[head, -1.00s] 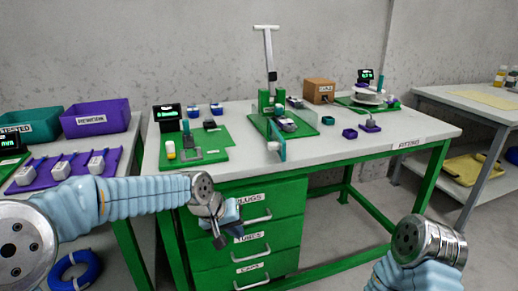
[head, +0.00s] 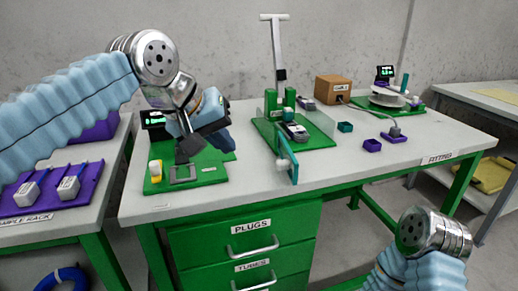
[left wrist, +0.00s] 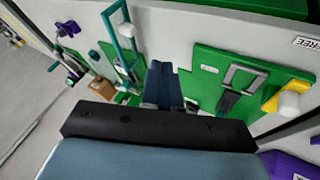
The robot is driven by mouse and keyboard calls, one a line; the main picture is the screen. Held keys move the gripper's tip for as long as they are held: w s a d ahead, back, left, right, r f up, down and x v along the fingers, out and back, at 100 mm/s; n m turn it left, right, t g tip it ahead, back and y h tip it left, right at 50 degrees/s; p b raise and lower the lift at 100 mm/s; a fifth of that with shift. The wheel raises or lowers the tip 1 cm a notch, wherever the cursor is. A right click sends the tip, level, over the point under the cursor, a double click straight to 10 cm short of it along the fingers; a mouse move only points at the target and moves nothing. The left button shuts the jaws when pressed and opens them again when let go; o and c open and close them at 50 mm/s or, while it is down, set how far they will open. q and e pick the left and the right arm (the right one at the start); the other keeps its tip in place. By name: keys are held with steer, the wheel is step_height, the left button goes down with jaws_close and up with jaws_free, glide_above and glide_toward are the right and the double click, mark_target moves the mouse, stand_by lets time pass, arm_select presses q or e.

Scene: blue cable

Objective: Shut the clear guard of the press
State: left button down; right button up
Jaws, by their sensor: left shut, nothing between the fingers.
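The press (head: 278,75) stands on a green base on the table, its white T-handle raised. Its clear guard (head: 287,158) has a green edge and a pale knob, and stands swung out toward the table's front edge, open. In the left wrist view the guard's green edge (left wrist: 117,45) shows at upper left. My left gripper (head: 220,122) is shut and empty, left of the press, above the left green fixture, apart from the guard. Its blue fingers (left wrist: 160,84) are together in the wrist view. My right arm shows at lower right; its gripper is out of view.
Small green and purple blocks (head: 372,145) lie right of the press. A brown box (head: 332,89) stands behind. The front table top right of the guard is clear.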

arm_select(q)
steer(key=x, duration=1)
steer(key=shift+d+f+b, duration=0.1)
steer(key=shift+d+b, duration=0.1)
steer(key=shift+b, duration=0.15)
steer(key=shift+w+d, duration=0.2)
steer(key=shift+d, duration=1.05)
steer(key=shift+w+d+p, duration=0.1)
steer(key=shift+d+p, duration=0.2)
steer(key=shift+d, duration=0.25)
steer(key=shift+d, duration=0.1)
